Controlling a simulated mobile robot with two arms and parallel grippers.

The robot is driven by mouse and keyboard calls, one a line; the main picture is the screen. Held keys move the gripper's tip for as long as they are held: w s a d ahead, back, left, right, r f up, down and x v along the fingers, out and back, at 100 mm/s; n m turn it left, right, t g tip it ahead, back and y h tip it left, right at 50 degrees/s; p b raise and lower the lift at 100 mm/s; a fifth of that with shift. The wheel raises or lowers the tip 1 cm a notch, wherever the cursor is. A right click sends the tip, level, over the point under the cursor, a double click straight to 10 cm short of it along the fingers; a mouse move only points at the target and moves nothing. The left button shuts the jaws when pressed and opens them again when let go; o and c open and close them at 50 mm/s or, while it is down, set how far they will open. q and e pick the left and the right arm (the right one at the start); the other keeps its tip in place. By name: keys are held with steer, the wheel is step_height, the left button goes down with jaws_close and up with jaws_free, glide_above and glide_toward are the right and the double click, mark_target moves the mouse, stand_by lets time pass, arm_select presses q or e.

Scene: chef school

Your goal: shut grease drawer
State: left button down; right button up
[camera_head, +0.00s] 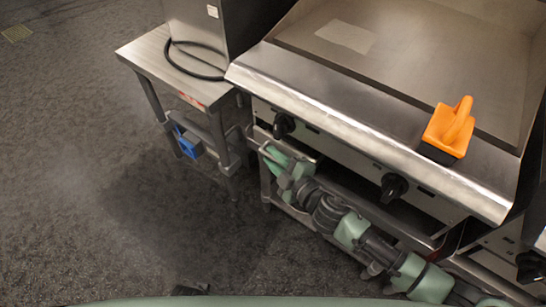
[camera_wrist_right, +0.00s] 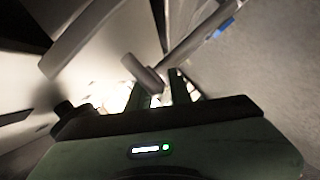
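The grease drawer (camera_head: 297,150) is a pale metal front low at the left end of the griddle (camera_head: 352,104), under the first knob. It appears to stick out a little, but my right arm and gripper hide much of it, so how far is hard to tell. My right gripper (camera_head: 273,162) is at the drawer's front, below the griddle edge. In the right wrist view, its two green fingers (camera_wrist_right: 161,88) stand apart, with a grey bar (camera_wrist_right: 143,73) close to the tips. I cannot tell whether they touch. My left gripper is not in view.
Black knobs (camera_head: 394,187) stick out of the griddle front close to my right arm. An orange-handled scraper block (camera_head: 449,129) rests on the griddle's front ledge. A steel side table (camera_head: 160,58) stands left, with a blue item (camera_head: 189,145) low on its leg. The floor at left is clear.

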steer(key=shift+w+a, duration=0.1)
jaws_close()
steer(key=shift+f, duration=0.1)
stand_by(1.3)
